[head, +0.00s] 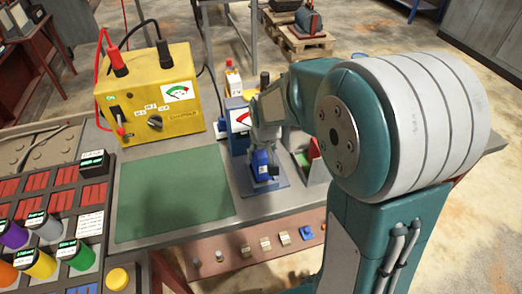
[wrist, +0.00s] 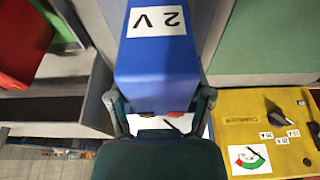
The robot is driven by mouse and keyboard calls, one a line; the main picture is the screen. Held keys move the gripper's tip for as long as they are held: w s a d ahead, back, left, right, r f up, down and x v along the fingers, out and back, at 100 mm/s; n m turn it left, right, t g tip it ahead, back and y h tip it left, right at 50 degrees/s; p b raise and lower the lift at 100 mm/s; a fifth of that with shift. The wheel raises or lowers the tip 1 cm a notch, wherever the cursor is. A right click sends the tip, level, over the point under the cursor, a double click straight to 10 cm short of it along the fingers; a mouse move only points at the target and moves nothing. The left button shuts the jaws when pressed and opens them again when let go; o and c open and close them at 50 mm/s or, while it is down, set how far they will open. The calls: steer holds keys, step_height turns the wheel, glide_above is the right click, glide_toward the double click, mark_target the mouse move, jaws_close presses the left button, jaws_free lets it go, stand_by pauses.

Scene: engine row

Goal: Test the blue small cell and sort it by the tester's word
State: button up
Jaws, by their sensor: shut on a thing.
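The blue small cell (head: 262,164), labelled 2 V in the wrist view (wrist: 157,70), is between the two fingers of my gripper (wrist: 160,105), which is shut on it. In the head view my gripper (head: 265,138) points down at the small tester, with the cell low over its blue base (head: 268,187). I cannot tell whether the cell touches the base.
A yellow charger box (head: 165,80) with cables stands at the back left. A green mat (head: 172,195) lies clear left of the tester. A grey bin (head: 315,170) with red and green parts sits right, partly behind my arm. A rack (head: 50,210) of coloured cells is far left.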

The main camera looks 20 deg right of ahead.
steer(key=shift+f, duration=1.45)
steer(key=o, duration=1.2)
steer(key=shift+o, duration=0.6)
steer(key=v, duration=1.2)
steer(key=shift+w, duration=0.1)
steer(key=s+r+t, duration=0.1)
steer(key=s+r, duration=0.2)
steer(key=s, duration=0.6)
steer(key=s+r+t, duration=0.1)
steer(key=s+r, duration=0.2)
steer(key=s, duration=0.6)
